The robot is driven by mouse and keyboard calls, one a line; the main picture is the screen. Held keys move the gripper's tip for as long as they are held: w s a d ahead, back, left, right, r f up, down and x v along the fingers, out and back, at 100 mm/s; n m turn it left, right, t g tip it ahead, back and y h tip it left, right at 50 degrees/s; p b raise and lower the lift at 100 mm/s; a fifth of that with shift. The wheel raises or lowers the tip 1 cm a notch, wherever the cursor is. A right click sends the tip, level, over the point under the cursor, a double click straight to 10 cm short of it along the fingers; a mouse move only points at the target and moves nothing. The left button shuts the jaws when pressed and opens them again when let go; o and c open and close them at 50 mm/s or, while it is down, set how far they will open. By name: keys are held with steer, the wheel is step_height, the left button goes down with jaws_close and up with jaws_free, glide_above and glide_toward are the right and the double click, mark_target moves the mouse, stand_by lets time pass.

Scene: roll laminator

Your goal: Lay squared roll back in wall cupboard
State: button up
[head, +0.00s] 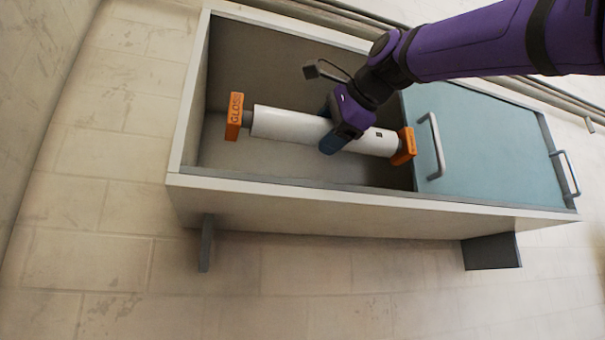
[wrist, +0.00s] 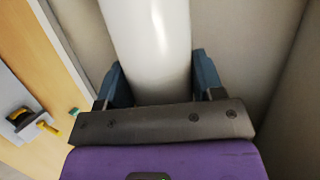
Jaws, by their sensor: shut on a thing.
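The roll is a white cylinder (head: 290,125) with orange square end blocks, the left one (head: 234,116) marked "GLOSS" and the right one (head: 404,146) plain from here. My gripper (head: 335,136) is shut around the roll, right of its middle. In the wrist view the white roll (wrist: 150,45) lies between the blue fingers. The roll is at the open left part of the wall cupboard (head: 300,190), roughly along its length. I cannot tell whether the roll touches the cupboard floor.
A blue-grey sliding door (head: 485,150) with a handle (head: 432,147) covers the right part of the cupboard. Another handle (head: 566,174) is at the far right. Brackets (head: 206,243) stand below the cupboard. The cupboard's front edge is a raised pale lip.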

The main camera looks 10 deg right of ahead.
steer(key=shift+w+d+f+x, duration=0.15)
steer(key=shift+d+x, duration=0.15)
steer(key=shift+x, duration=1.45)
steer(key=shift+w+d+f+x, duration=0.1)
steer(key=shift+d+x, duration=0.2)
steer(key=shift+x, duration=1.45)
steer(key=shift+w+d+f+x, duration=0.15)
steer(key=shift+d+x, duration=0.1)
steer(key=shift+x, duration=1.5)
steer(key=shift+f, duration=0.1)
steer(key=o, duration=1.6)
steer(key=shift+f, duration=0.15)
steer(key=shift+c, duration=0.2)
steer(key=shift+s+r, duration=0.1)
steer(key=shift+r, duration=0.15)
steer(key=v, duration=1.2)
steer(key=shift+d, duration=0.1)
steer(key=shift+f, duration=0.1)
